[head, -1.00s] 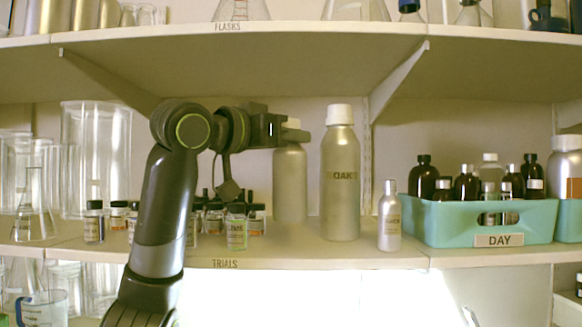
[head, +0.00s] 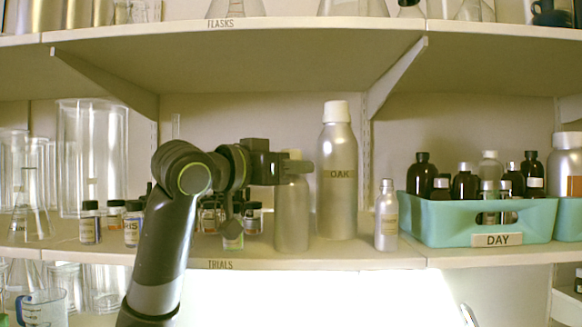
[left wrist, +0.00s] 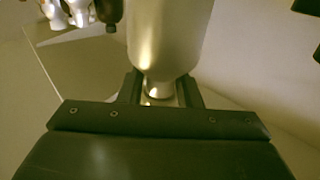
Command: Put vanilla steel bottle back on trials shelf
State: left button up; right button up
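A plain steel bottle (head: 292,218) is upright over the trials shelf (head: 345,255), left of the tall oak bottle (head: 337,205). No vanilla label shows on its visible side. My left gripper (head: 293,168) is shut on its cap and neck; the pale cap top shows just above the fingers. In the left wrist view the bottle's neck sits between the two fingers, with its body (left wrist: 165,35) beyond them. The bottle's base is near the shelf's front part; I cannot tell if it touches. My right gripper is not in view.
A small steel bottle (head: 387,218) stands right of the oak bottle. A teal crate (head: 440,225) of bottles, marked DAY, is farther right. Small labelled vials (head: 90,222) stand left, some behind my arm. The flasks shelf (head: 270,50) is overhead.

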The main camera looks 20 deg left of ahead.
pick_arm(q)
jog(key=shift+o, duration=1.4)
jog(key=shift+a, duration=0.1)
jog(key=shift+r, duration=0.15)
jog(key=shift+s+a, duration=0.1)
jog(key=shift+s, duration=0.05)
jog(key=b+v, duration=0.7)
jog(key=v, duration=0.4)
jog(key=shift+s, duration=0.35)
